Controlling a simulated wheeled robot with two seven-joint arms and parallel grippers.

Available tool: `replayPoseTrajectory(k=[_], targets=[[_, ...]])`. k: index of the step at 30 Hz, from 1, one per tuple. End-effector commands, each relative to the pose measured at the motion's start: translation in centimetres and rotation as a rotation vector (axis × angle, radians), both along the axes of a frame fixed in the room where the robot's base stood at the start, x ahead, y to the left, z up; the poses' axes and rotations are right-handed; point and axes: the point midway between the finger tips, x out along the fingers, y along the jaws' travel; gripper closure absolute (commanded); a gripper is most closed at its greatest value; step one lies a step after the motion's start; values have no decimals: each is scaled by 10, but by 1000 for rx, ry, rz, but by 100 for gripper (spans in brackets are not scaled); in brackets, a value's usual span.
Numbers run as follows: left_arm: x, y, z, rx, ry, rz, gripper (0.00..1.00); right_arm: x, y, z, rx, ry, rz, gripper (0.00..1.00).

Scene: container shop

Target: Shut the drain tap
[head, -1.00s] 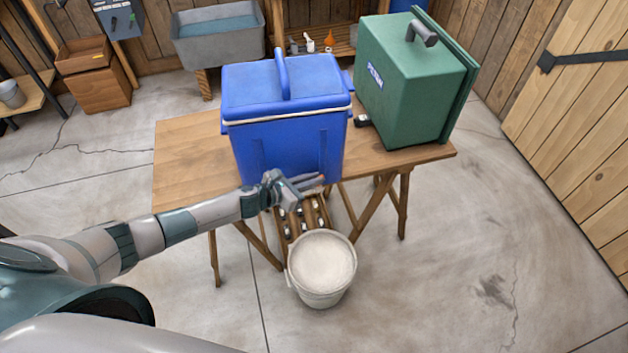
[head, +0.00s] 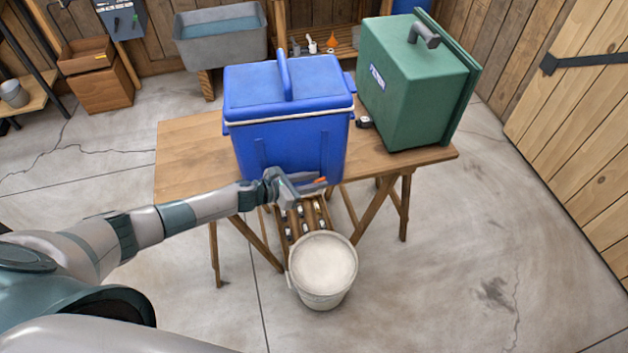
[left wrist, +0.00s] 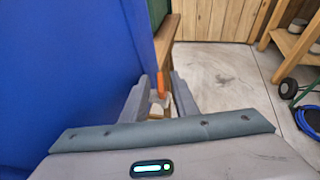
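The blue cool box (head: 290,145) stands on the wooden table with its lid down. The drain tap is low on its near side, and its orange lever (head: 321,180) shows beside my left fingertips. In the left wrist view the orange lever (left wrist: 161,86) stands between my two fingers, with a pale part below it and the blue wall at left. My left gripper (head: 312,186) is open around the lever, with gaps visible at the fingers. Whether the tap is open or shut I cannot tell. My right gripper is out of view.
A white bucket (head: 323,265) with pale contents stands on the floor below the table's near edge. A wooden rack (head: 305,217) is behind it. A green case (head: 405,90) stands at the table's right. The table's left part (head: 190,150) is clear.

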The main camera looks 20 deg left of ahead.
Motion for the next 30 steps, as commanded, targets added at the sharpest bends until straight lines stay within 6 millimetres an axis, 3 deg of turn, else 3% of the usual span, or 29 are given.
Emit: replayPoseTrajectory(k=[13, 30], targets=[[-1, -2, 1, -3, 0, 76, 73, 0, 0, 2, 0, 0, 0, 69], [-4, -9, 0, -6, 3, 440, 73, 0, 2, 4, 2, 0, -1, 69]])
